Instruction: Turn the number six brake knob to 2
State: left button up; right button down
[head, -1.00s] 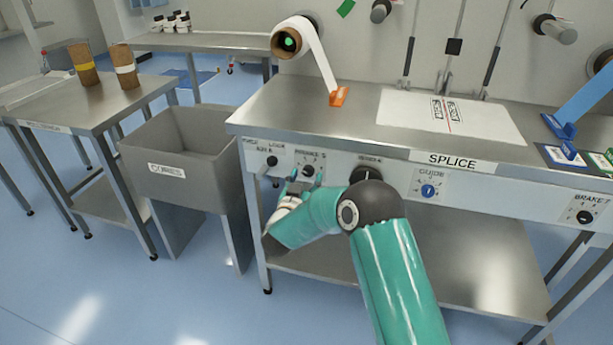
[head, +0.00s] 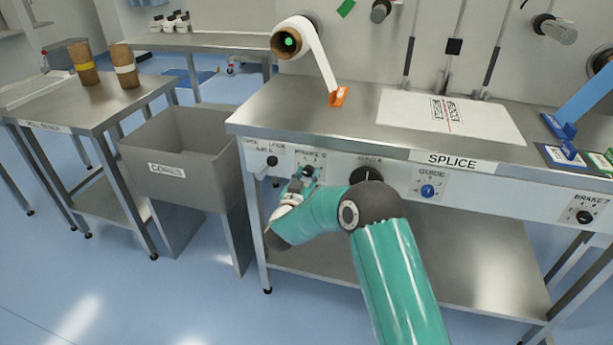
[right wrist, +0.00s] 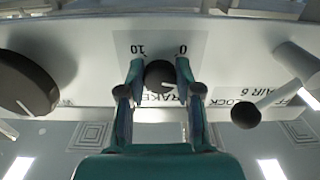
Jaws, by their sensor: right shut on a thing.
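The brake 6 knob (head: 308,170) is a small dark round knob on the white front panel of the splice table, at the panel's left part. In the right wrist view the knob (right wrist: 160,75) sits between my fingertips, with the inverted marks 10 and 0 beside it. A pale pointer line shows on its face, but I cannot read the exact setting. My right gripper (head: 304,175), also in the right wrist view (right wrist: 160,82), is shut on the knob, one finger at each side. Part of the dial label is hidden behind the fingers. My left gripper is not in view.
A lever with a black ball (right wrist: 245,114) is close beside the knob. A larger black knob (head: 367,175) is on its other side. A blue guide knob (head: 428,191) sits farther right. A grey bin (head: 186,150) stands left of the table (head: 300,95).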

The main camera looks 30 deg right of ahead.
jog(key=shift+n, duration=0.4)
jog(key=c, duration=0.8)
grip_release()
jog(key=v, duration=1.2)
jog(key=shift+s, duration=0.1)
